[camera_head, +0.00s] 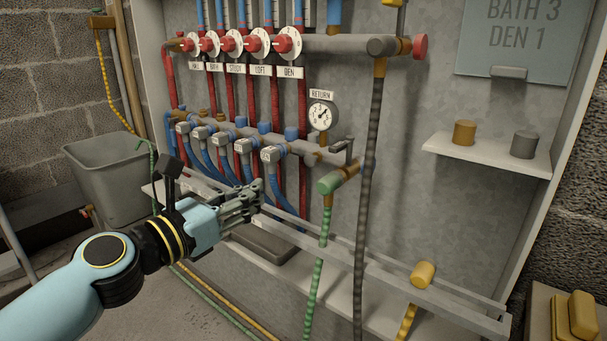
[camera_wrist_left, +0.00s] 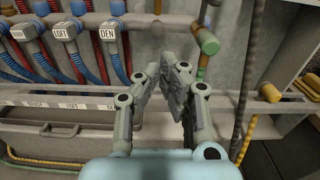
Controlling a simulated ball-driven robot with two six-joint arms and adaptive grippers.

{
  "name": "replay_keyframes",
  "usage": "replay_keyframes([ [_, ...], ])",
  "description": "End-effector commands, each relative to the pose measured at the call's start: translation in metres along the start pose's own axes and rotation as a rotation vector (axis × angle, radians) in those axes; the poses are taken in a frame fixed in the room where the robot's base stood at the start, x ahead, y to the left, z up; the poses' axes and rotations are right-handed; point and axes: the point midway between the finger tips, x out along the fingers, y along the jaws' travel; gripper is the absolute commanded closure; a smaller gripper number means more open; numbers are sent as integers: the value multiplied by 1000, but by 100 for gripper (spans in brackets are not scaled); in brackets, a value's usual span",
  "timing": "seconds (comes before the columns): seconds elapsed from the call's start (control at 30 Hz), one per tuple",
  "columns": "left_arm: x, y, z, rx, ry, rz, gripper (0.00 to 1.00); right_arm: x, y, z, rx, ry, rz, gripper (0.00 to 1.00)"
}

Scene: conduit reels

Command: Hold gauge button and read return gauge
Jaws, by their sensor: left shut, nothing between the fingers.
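The return gauge (camera_head: 322,115) is a round white dial with a dark needle, under a RETURN label (camera_head: 321,95) on the grey panel. Its scale is too small to read. I cannot make out a separate gauge button. My left gripper (camera_head: 256,191) is shut and empty, below and left of the gauge, in front of the lower rail. Its fingers also show close together in the left wrist view (camera_wrist_left: 168,72). The gauge face does not show in the wrist view. My right gripper is in neither view.
A grey lower manifold (camera_head: 232,130) with several valves and blue hoses runs left of the gauge. A green-ended fitting (camera_head: 330,184) and a dark hose (camera_head: 372,130) hang to its lower right. A shelf (camera_head: 490,154) holds two caps. A grey bin (camera_head: 112,170) stands left.

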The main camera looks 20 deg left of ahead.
Motion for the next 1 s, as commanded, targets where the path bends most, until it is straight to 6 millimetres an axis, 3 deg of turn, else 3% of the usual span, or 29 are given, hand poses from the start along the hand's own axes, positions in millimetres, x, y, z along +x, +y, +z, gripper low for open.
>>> replay_keyframes([
  [0.27, 11, 1, 0, 1, -2, 3, 100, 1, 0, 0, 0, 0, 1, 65],
  [0.57, 70, 0, -2, 1, 0, 3, 100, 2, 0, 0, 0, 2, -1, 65],
  [0.73, 105, 0, -4, 1, 2, 1, 100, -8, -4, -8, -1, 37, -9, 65],
  [0.8, 116, 0, -5, 2, 3, 1, 100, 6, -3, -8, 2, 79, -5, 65],
  [1.0, 135, 0, -4, 2, 4, 1, 100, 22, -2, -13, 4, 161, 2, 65],
])
